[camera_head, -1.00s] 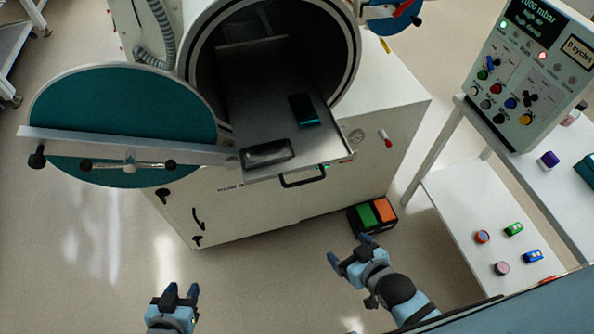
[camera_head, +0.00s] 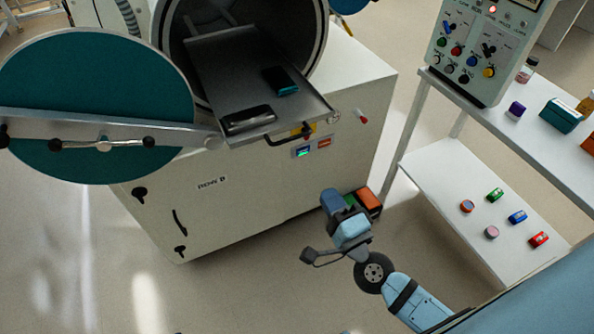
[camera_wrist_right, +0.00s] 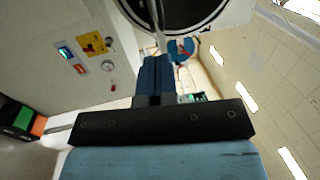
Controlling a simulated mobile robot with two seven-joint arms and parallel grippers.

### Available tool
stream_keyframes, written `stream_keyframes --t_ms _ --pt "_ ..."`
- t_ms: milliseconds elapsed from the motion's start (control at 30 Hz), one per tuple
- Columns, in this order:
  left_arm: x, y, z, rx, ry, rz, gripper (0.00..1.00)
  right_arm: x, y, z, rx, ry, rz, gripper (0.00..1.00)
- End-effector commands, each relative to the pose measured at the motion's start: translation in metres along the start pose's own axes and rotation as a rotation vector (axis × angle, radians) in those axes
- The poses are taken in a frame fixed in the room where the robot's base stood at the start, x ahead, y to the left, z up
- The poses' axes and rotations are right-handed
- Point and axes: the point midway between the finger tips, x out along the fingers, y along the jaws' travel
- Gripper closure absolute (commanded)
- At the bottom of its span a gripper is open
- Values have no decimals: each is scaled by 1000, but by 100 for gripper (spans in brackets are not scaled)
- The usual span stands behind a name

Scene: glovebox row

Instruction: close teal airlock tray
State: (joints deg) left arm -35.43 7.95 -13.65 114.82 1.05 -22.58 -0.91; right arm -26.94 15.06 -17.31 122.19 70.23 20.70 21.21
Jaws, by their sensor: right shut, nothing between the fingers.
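The airlock's metal tray (camera_head: 235,75) is slid out of the round chamber (camera_head: 318,40), its black front handle (camera_head: 283,137) toward me. A black case (camera_head: 248,120) and a dark teal-edged box (camera_head: 280,80) lie on it. The round teal door (camera_head: 95,85) stands swung open at left, with a metal bar across it. My right gripper (camera_head: 329,196) is below and right of the tray handle, apart from it, shut and empty. Its closed blue fingers also show in the right wrist view (camera_wrist_right: 156,72), pointing toward the chamber's rim. My left gripper is out of view.
The white cabinet (camera_head: 240,200) carries the chamber. A pedal box (camera_head: 369,201) with green and orange tops sits on the floor behind my right gripper. At right, a white two-level bench (camera_head: 455,185) holds small coloured items and a control panel (camera_head: 480,50). Floor at front is clear.

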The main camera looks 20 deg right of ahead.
Motion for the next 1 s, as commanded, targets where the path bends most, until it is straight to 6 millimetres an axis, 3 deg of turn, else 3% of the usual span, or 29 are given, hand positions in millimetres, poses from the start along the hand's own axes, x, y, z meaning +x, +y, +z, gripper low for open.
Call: stream_keyframes --t_ms 233,700,1000 --pt "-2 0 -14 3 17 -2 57 24 -3 -3 28 14 -4 100" --pt "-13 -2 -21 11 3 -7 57 118 -3 -3 24 10 -2 100" --pt "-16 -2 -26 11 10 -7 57 140 -1 -3 23 10 -1 100"
